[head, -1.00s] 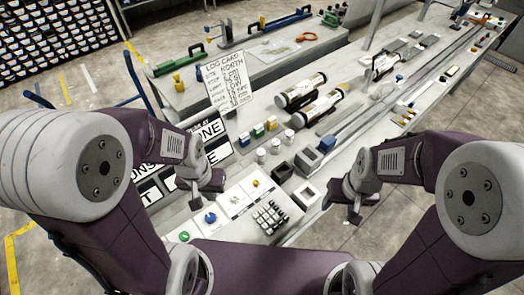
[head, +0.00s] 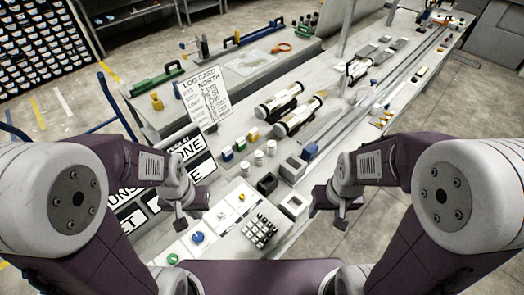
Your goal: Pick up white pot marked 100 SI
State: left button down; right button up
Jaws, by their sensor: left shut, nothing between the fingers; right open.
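Three small white pots stand in a slanting row on the bench: a near one (head: 245,168), a middle one (head: 259,158) and a far one (head: 272,147). Their markings are too small to read, so I cannot tell which is 100 SI. My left gripper (head: 181,222) is shut and empty, to the left of and nearer than the pots, by the panel's left side. My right gripper (head: 341,222) is open and empty, to the right of the pots, near the bench's right edge. Neither touches a pot.
A keypad (head: 260,231) lies in front. A log card (head: 205,98) stands behind left.

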aim_at(271, 145)
jog(key=l+u, duration=0.85)
jog(key=u, duration=0.15)
jog(key=l+u, duration=0.45)
jog(key=k+l+u, duration=0.2)
jog(key=l+u, duration=0.15)
jog(key=u, duration=0.15)
